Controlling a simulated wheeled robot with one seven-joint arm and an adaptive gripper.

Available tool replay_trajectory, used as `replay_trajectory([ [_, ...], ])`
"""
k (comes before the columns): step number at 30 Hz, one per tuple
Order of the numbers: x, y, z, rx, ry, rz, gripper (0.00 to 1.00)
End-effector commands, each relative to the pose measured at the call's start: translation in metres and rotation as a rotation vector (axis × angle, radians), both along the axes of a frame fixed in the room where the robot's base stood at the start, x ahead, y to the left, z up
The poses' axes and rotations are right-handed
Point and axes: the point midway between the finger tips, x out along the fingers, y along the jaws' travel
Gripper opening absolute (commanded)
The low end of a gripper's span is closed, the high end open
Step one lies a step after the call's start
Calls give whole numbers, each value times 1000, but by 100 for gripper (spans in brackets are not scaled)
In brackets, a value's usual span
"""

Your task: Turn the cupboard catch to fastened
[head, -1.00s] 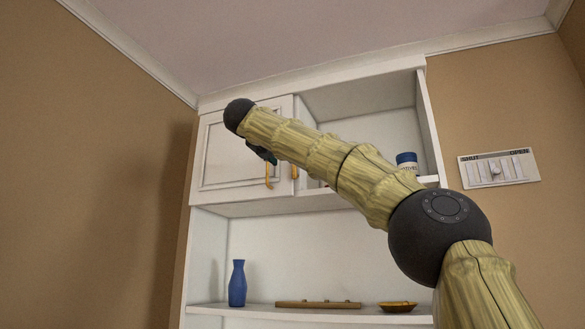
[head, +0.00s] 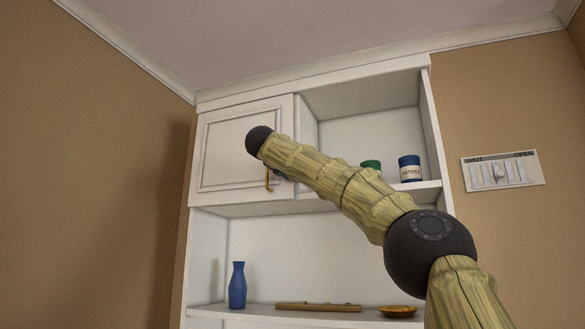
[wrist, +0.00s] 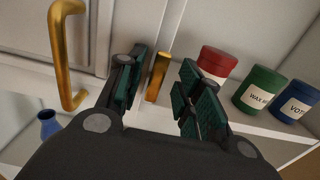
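The white cupboard door (head: 222,140) is closed at the upper left of the shelf unit. Its brass pull handle (wrist: 68,50) hangs at the left in the wrist view and also shows in the head view (head: 267,181). A short brass bar, apparently the catch (wrist: 158,78), stands near the door's right edge, close to upright and slightly tilted. My gripper (wrist: 162,90) is open, with one dark-teal finger on each side of the catch in the picture. I cannot tell whether either finger touches it. My arm hides the catch in the head view.
Red (wrist: 218,63), green (wrist: 261,90) and blue (wrist: 295,103) jars stand on the open shelf right of the door, near the right finger. A blue vase (head: 237,285), a wooden rack (head: 318,307) and an orange dish (head: 397,311) are below. A SHUT/OPEN panel (head: 502,171) is on the right wall.

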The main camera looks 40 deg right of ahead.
Motion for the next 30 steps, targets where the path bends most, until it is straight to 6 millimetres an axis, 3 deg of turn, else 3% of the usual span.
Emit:
replay_trajectory([
  [6, 0, 0, 0, -1, 1, 0, 36],
  [12, 0, 0, 0, -1, 1, 0, 0],
  [30, 2, 1, 1, -78, 118, -1, 0],
])
